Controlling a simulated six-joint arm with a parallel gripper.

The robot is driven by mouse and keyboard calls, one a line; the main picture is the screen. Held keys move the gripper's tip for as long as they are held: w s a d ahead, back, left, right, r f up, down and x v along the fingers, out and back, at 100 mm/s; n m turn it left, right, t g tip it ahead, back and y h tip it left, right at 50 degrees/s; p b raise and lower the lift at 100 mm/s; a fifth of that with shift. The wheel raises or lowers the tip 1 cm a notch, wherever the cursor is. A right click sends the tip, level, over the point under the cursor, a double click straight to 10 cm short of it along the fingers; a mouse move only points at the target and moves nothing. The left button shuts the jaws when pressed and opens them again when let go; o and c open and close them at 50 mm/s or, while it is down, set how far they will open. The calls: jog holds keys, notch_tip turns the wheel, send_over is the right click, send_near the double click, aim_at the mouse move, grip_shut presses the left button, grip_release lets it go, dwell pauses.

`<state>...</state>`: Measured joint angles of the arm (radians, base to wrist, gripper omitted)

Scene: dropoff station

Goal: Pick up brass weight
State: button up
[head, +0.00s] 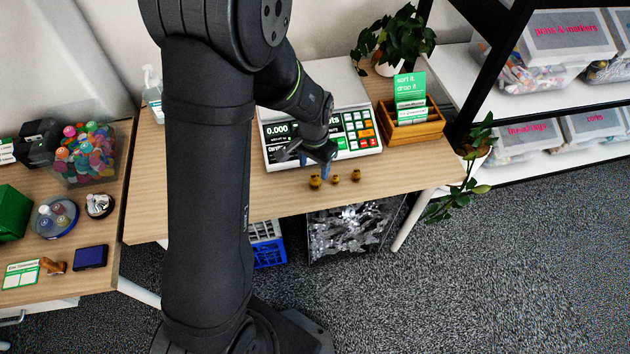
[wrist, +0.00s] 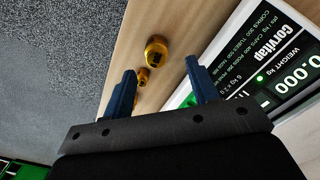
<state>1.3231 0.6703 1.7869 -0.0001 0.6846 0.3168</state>
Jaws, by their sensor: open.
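Three small brass weights stand in a row near the front edge of the wooden table in the head view: a left one (head: 315,181), a middle one (head: 335,177) and a right one (head: 356,175). In the wrist view a large brass weight (wrist: 157,49) shows just beyond the fingertips, and a smaller one (wrist: 143,75) lies between the fingers in the picture. My gripper (head: 316,163) is above the table, close to the left weight. Its blue fingers are apart and empty; they also show in the wrist view (wrist: 160,72).
The scale (head: 350,140) reads 0.000 behind the weights. A wooden card box (head: 410,126) stands to its right, with a plant (head: 390,45) behind. The table's front edge is close to the weights. A clear bin (head: 350,232) sits below.

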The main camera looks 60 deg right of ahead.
aim_at(315, 176)
jog(key=shift+s+a+f, duration=0.1)
jog(key=shift+s+f, duration=0.05)
jog(key=shift+f, duration=1.45)
jog(key=shift+s+a+f, duration=0.1)
jog(key=shift+f, duration=1.5)
jog(key=shift+c, duration=0.2)
jog(key=c, duration=1.1)
grip_shut()
jog(key=shift+d+r, duration=0.1)
jog(key=shift+r, duration=0.05)
